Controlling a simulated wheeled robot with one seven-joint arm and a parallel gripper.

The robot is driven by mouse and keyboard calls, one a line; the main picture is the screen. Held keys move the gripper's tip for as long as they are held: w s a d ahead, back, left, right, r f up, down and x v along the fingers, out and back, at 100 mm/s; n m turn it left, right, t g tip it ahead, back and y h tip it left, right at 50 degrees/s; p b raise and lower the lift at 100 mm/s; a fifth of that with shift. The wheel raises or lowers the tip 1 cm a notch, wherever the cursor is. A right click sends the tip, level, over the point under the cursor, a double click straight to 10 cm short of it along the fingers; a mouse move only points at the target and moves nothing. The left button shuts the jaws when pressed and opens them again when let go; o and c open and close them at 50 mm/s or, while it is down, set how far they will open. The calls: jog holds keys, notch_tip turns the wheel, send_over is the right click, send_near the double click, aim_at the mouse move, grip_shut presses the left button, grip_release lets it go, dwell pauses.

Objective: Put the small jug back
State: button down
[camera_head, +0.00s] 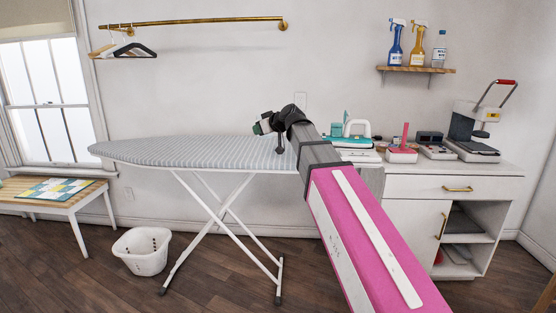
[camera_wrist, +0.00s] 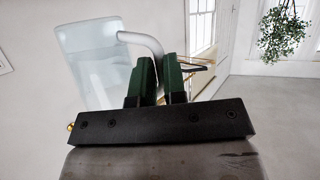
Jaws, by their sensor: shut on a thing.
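The small jug (camera_wrist: 85,68) is pale and translucent, with a light grey handle (camera_wrist: 145,42). In the wrist view it stands out to the left of my gripper (camera_wrist: 159,75), whose two green fingers are shut on the handle. The jug looks slightly tilted in that view. In the head view my gripper (camera_head: 262,127) is above the right part of the ironing board, pointing left and away. The jug cannot be made out clearly there; my arm and gripper hide most of that spot.
The striped ironing board (camera_head: 180,152) stands below my gripper. A white cabinet (camera_head: 415,185) to the right carries a teal and white iron (camera_head: 352,128), a pink-topped item (camera_head: 403,150) and a press (camera_head: 475,130). A wall shelf (camera_head: 415,69) holds bottles. A white basket (camera_head: 142,250) is on the floor.

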jog(key=w+d+f, duration=0.2)
jog(key=w, duration=0.1)
jog(key=w+d+f, duration=0.2)
jog(key=w, duration=0.1)
jog(key=w+d+f, duration=0.2)
jog(key=w+f, duration=0.1)
jog(key=shift+d, duration=0.3)
jog(key=shift+f, duration=2)
jog(key=shift+f, duration=0.15)
jog(key=c, duration=1.2)
grip_release()
